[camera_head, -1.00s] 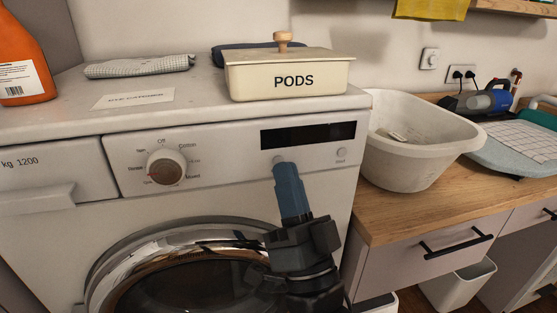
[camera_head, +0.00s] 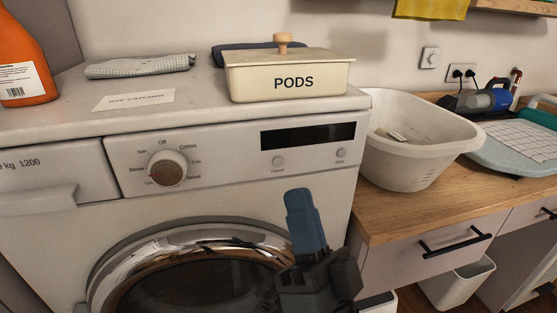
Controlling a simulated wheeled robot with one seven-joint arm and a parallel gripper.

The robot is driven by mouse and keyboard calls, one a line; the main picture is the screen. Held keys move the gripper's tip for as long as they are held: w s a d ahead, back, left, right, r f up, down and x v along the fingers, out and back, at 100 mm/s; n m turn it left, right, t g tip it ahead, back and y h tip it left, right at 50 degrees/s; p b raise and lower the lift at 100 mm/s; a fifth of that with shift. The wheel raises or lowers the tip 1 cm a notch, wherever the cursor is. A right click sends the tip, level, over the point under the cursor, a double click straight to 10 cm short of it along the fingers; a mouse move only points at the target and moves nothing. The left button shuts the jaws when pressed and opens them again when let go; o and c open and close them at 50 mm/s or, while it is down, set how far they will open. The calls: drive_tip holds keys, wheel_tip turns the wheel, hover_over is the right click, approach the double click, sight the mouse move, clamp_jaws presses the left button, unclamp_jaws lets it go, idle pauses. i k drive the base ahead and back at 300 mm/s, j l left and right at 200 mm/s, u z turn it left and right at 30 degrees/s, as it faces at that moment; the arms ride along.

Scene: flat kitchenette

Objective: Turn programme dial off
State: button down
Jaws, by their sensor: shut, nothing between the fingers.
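The programme dial (camera_head: 167,167) is a round white knob with a brownish centre on the washing machine's front panel (camera_head: 225,165). Labels ring it, with "Off" at the top. I cannot make out clearly where its pointer stands. My gripper (camera_head: 298,193) has blue fingers, shut and empty, pointing up. It is to the right of the dial and lower, apart from it, in front of the machine below the dark display (camera_head: 308,134). Two small round buttons (camera_head: 278,161) show under the display, uncovered.
The round chrome door (camera_head: 190,240) is below the dial. A PODS box (camera_head: 290,83), folded cloth (camera_head: 140,66), paper label and orange bottle (camera_head: 22,60) stand on top. A white basin (camera_head: 415,150) sits on the wooden counter at right. Space before the dial is clear.

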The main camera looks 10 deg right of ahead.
sight(166, 168)
drive_tip(key=k+j, duration=0.1)
drive_tip(key=j, duration=0.2)
drive_tip(key=k+j, duration=0.1)
drive_tip(key=j, duration=0.25)
drive_tip(key=k+j, duration=0.15)
drive_tip(key=j, duration=0.15)
drive_tip(key=k+j, duration=0.1)
drive_tip(key=j, duration=0.25)
